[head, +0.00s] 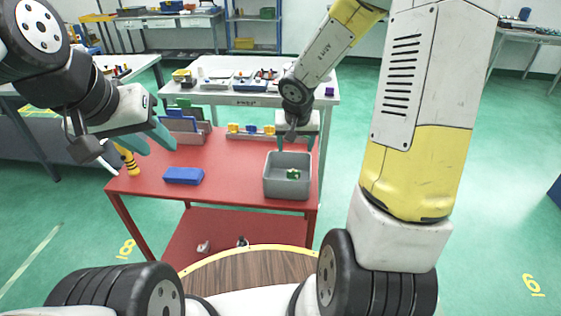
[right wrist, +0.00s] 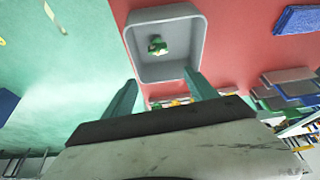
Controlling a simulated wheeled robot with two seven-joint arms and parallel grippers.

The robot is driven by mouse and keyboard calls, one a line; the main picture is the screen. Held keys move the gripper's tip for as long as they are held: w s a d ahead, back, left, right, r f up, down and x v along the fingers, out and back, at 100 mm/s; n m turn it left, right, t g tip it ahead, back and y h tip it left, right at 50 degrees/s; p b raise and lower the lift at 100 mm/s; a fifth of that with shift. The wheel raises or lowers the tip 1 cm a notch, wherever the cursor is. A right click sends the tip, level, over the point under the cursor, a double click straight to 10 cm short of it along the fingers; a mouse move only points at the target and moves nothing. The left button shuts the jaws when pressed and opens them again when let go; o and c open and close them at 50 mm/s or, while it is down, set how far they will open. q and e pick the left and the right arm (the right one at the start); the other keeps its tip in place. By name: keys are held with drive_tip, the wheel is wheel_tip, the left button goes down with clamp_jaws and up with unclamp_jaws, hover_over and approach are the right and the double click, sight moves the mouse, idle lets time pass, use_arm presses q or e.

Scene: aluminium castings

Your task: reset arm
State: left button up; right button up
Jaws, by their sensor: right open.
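My left gripper (head: 158,138) is at the left in the head view, beside the left end of the red table. Its teal fingers show, but how far apart they are is hard to tell. My right gripper (head: 296,140) hangs over the far side of the grey bin (head: 287,195) on the red table. In the right wrist view its two teal fingers (right wrist: 157,92) are apart with nothing between them. The grey bin also shows there (right wrist: 140,68), with a small green part (right wrist: 157,45) lying inside. The green part shows in the head view too (head: 293,174).
The red table (head: 225,165) bears a blue block (head: 183,175), a yellow-and-black post (head: 127,160), a rack with panels (head: 186,127) and a row of yellow and blue pieces (head: 250,130). A white table (head: 225,97) with parts stands behind. The red table's middle is clear.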

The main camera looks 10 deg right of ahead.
drive_tip(key=shift+r, duration=0.1)
drive_tip(key=w+a+r+t+y, duration=0.1)
drive_tip(key=w+a+r+t, duration=0.2)
drive_tip(key=r, duration=0.8)
drive_tip(key=s+a+r+n+t+y, duration=0.3)
drive_tip(key=s+a+r+y, duration=0.15)
drive_tip(key=r, duration=0.45)
drive_tip(key=s+r+n+g, duration=0.1)
drive_tip(key=s+g, duration=0.2)
drive_tip(key=s, duration=0.8)
drive_tip(key=s+d+f+m+g+h, duration=0.1)
drive_tip(key=s+d+f+h, duration=0.1)
drive_tip(key=s+d, duration=0.4)
drive_tip(key=s, duration=0.2)
drive_tip(key=shift+s+f, duration=0.3)
drive_tip(key=shift+s, duration=0.05)
drive_tip(key=shift+a+h, duration=0.1)
drive_tip(key=shift+h, duration=0.15)
